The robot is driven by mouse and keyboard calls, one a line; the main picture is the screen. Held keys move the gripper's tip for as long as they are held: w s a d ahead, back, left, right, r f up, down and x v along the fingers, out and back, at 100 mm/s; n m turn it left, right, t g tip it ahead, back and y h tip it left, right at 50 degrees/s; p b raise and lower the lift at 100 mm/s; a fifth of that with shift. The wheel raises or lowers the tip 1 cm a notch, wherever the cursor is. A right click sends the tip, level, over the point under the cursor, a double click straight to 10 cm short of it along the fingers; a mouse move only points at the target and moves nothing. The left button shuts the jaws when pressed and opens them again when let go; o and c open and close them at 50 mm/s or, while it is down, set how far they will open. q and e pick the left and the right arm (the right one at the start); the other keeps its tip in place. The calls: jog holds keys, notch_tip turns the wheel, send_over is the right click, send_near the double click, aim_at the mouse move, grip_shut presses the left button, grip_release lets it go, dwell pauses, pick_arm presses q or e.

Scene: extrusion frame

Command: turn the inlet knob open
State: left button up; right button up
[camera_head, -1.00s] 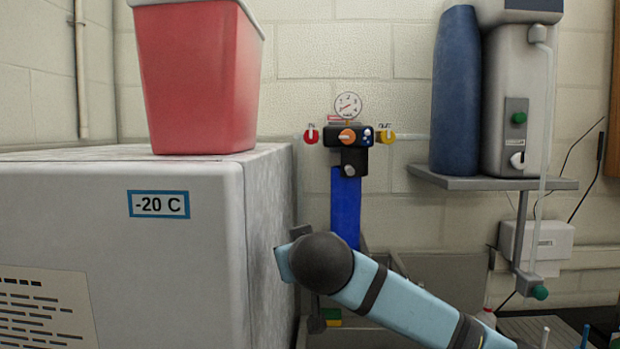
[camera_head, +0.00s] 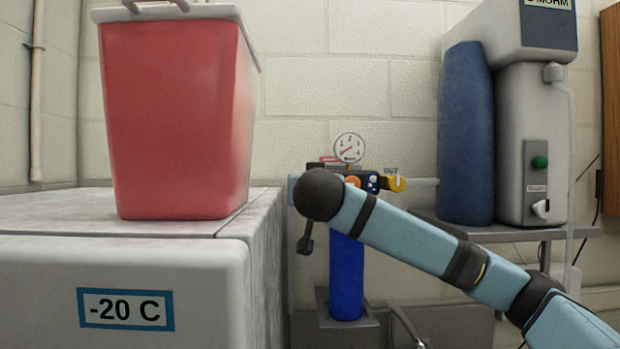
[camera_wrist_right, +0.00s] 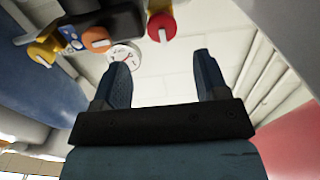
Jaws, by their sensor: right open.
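The inlet knob is red and shows in the right wrist view (camera_wrist_right: 161,27), at the top just beyond my fingers. In the head view my right arm covers it. My right gripper (camera_wrist_right: 160,63) is open with nothing between its fingers; the knob is apart from them. In the head view this gripper is mostly hidden behind my arm. The regulator's orange knob (camera_wrist_right: 95,38), yellow outlet knob (camera_head: 396,183) and round gauge (camera_head: 349,148) are visible. A blue cylinder (camera_head: 346,280) stands below the regulator. My left gripper is not in view.
A white freezer (camera_head: 40,275) with a red bin (camera_head: 175,115) on top stands close on the left. A blue cylinder-like tank (camera_head: 465,130) and a grey unit (camera_head: 530,135) sit on a shelf at right. Pale block wall (camera_head: 300,60) lies behind.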

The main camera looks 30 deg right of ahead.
jog(key=p+x, duration=0.2)
jog(key=x, duration=0.6)
jog(key=shift+w, duration=0.15)
jog(key=shift+a, duration=0.2)
jog(key=c, duration=0.9)
jog(key=shift+f, duration=0.1)
